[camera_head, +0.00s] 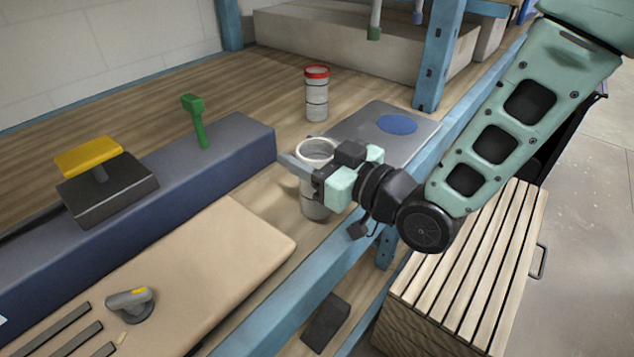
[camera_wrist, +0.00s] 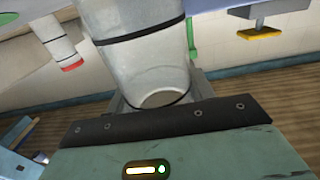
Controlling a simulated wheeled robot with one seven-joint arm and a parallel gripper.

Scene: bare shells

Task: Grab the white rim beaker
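The white rim beaker (camera_head: 316,150) is a clear-grey cylinder with a white rim, upright at the shelf's front edge. In the wrist view the beaker (camera_wrist: 147,60) fills the upper middle, its rim toward my gripper. My gripper (camera_head: 308,168) is at the beaker's upper part, with one finger on either side of it. The fingertips are mostly hidden behind the beaker in the wrist view. I cannot tell whether the fingers touch it. A similar beaker with a red rim (camera_head: 317,73) stands farther back, and also shows in the wrist view (camera_wrist: 71,66).
A grey board with a blue disc (camera_head: 397,124) lies right of the beaker. A dark blue block (camera_head: 236,143) bears a green-handled item (camera_head: 196,120) and a yellow-topped tool (camera_head: 90,155). A blue post (camera_head: 436,60) stands behind the board. A slatted crate (camera_head: 470,265) is below.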

